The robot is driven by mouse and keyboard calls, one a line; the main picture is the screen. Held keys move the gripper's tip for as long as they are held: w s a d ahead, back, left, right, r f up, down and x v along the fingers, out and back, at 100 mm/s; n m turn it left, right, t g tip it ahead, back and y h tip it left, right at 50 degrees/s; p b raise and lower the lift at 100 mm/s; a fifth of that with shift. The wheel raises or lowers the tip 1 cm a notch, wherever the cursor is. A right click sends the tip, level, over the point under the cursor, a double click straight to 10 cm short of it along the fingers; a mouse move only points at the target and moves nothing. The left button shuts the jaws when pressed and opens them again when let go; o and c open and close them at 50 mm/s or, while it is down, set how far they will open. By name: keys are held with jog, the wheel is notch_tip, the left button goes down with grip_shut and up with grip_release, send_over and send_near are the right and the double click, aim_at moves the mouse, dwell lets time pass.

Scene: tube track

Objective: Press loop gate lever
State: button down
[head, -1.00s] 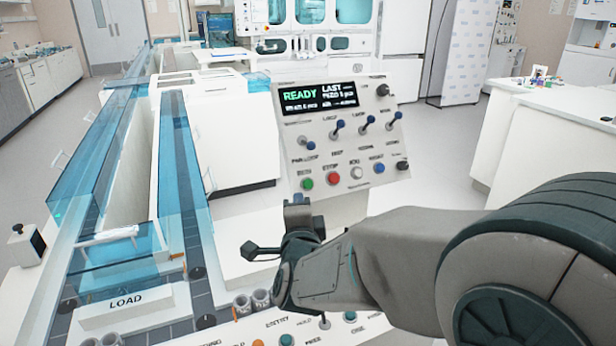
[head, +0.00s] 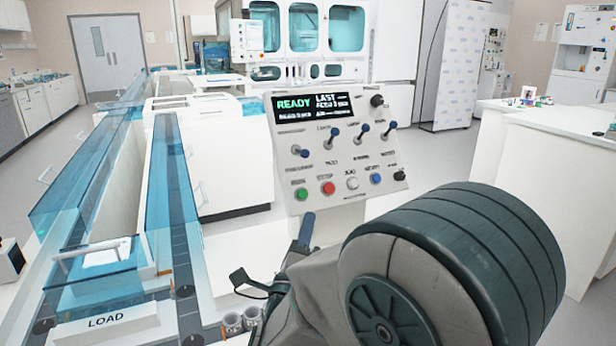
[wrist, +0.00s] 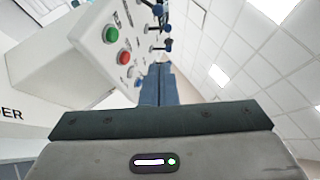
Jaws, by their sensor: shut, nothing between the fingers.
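The sloped white control panel (head: 335,165) stands at centre in the head view, with a row of blue-tipped levers (head: 333,133) above colored buttons. The labels are too blurred to tell which lever is the loop gate lever. All levers stand clear of my gripper. My gripper (head: 305,226) is below the panel's lower left edge, partly hidden by my arm. In the wrist view my gripper's blue fingers (wrist: 157,85) are together and empty, pointing up beside the panel (wrist: 95,40). Some levers (wrist: 160,28) show beyond the fingertips there.
The panel's screen (head: 312,107) reads READY. A blue-walled clear track (head: 85,180) runs along the left, with a LOAD block (head: 105,322) at its near end. Small grey cups (head: 232,322) stand near my gripper. A white counter (head: 540,150) is at the right.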

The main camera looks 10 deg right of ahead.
aim_at(308, 168)
jog(key=shift+w+a+r+p+x, duration=0.15)
jog(key=shift+a+p+x, duration=0.4)
jog(key=shift+x, duration=1.6)
jog(key=shift+w+a+r+p+x, duration=0.25)
jog(key=shift+p+x, duration=0.45)
jog(key=shift+x, duration=1.45)
jog(key=shift+a+r+p+x, duration=0.1)
jog(key=shift+a+p+x, duration=0.45)
jog(key=shift+x, duration=1.6)
jog(key=shift+d+f, duration=0.1)
jog(key=shift+s+r+n+y+p, duration=0.1)
jog(key=shift+r+n+y+p, duration=0.2)
jog(key=shift+r+p, duration=0.05)
